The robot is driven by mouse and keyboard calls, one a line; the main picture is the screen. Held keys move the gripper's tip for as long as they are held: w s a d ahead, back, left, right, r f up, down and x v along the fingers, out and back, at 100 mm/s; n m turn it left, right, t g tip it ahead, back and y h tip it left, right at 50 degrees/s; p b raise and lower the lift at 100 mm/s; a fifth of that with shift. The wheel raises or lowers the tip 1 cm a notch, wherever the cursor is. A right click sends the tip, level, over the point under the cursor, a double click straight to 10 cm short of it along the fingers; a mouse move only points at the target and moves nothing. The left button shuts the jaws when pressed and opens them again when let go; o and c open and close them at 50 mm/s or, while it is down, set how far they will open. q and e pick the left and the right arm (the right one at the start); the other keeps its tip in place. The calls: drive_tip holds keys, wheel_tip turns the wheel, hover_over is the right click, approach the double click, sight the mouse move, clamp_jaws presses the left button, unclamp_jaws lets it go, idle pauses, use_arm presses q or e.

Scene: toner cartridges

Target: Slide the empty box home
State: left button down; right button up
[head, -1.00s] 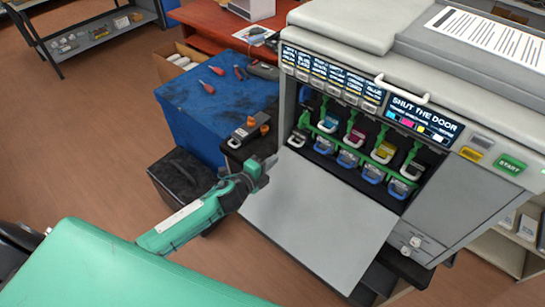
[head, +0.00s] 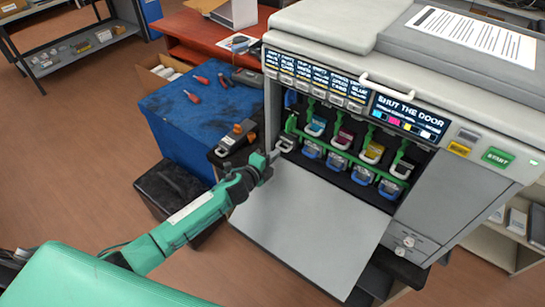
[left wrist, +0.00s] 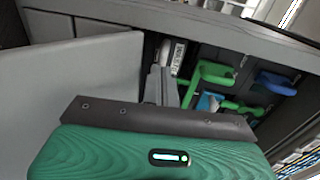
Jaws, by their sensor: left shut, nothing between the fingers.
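The printer (head: 415,215) has its flap door (head: 315,215) folded down in front of an open bay. At the bay's left end sits a grey box (head: 286,144), which I take for the empty box. In the left wrist view a pale labelled box (left wrist: 178,56) shows just beyond my fingertips, its front end toward me. My left gripper (head: 273,156) is shut and empty, its fingertips pointing at the grey box's front. The fingers also show in the left wrist view (left wrist: 160,86). I cannot tell whether they touch the box. My right gripper is out of view.
Green levers (head: 343,153) and coloured cartridges (head: 373,151) fill the bay right of the box, above several blue-handled units (head: 361,175). The blue bench (head: 190,115) holds tools.

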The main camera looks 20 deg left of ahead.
use_arm(q)
drive_tip(key=shift+r+b+x, duration=0.1)
drive_tip(key=shift+b+x, duration=0.05)
drive_tip(key=shift+x, duration=0.65)
drive_tip(key=shift+r+b+x, duration=0.15)
drive_tip(key=shift+x, duration=0.65)
drive_tip(key=v, duration=0.3)
drive_tip(key=f+p+v, duration=0.1)
drive_tip(key=v, duration=0.5)
drive_tip(key=shift+s+f+p, duration=0.1)
drive_tip(key=shift+f+p, duration=0.1)
drive_tip(key=shift+p, duration=0.1)
